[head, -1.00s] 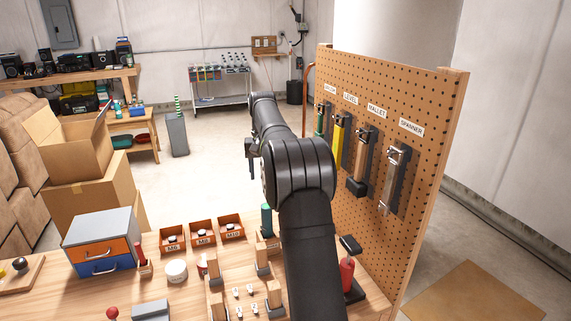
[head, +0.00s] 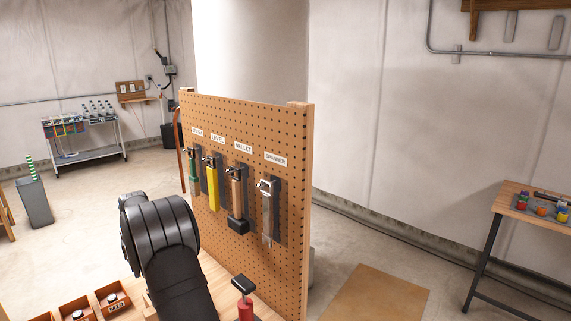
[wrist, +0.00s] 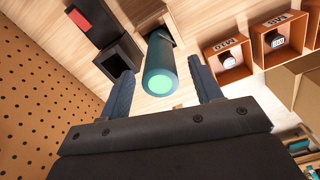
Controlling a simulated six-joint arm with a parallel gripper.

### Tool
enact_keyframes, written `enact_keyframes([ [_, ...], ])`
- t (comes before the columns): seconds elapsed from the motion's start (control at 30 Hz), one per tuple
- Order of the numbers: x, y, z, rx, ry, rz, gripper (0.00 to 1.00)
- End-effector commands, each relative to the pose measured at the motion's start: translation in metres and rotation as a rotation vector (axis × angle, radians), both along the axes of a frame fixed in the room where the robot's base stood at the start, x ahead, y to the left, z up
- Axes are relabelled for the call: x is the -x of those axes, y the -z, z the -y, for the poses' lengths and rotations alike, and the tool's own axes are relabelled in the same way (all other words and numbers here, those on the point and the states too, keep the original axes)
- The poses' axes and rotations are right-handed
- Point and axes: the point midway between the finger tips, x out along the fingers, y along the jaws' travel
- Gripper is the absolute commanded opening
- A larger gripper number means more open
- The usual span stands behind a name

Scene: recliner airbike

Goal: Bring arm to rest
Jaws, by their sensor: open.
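In the wrist view my gripper (wrist: 161,68) is open, with its two dark blue fingers apart. A teal cylinder with a light green end (wrist: 160,80) appears between the fingers; nothing shows the fingers closed on it, and I cannot tell its distance from them. In the head view my black arm (head: 168,240) is at the lower left, bent, in front of the pegboard (head: 215,120). My gripper is hidden or out of frame there.
The pegboard holds a yellow level (head: 213,185), a mallet (head: 238,200) and a spanner (head: 267,215), beside my arm. A red-handled tool (head: 245,305) stands near its foot. Orange bins (head: 112,300) are at lower left. A side table (head: 520,205) stands far right.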

Motion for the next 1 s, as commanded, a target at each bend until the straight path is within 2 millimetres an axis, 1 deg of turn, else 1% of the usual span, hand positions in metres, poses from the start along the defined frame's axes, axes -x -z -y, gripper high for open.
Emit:
enact_keyframes([
  [0.03,0.000,0.010,0.000,0.001,0.000,-0.002,0.59],
  [0.1,0.000,0.020,0.000,0.001,0.000,-0.002,0.59],
  [0.2,0.000,0.032,0.000,0.001,0.000,-0.002,0.59],
  [0.33,0.000,0.040,0.000,0.000,0.000,0.000,0.59],
  [0.43,0.000,0.037,0.000,-0.001,0.000,0.001,0.59],
  [0.8,0.000,0.035,0.000,0.000,0.000,0.000,0.59],
  [0.93,0.000,0.028,0.000,-0.001,0.000,0.002,0.59],
  [1.0,-0.001,0.021,0.000,-0.002,0.000,0.003,0.59],
])
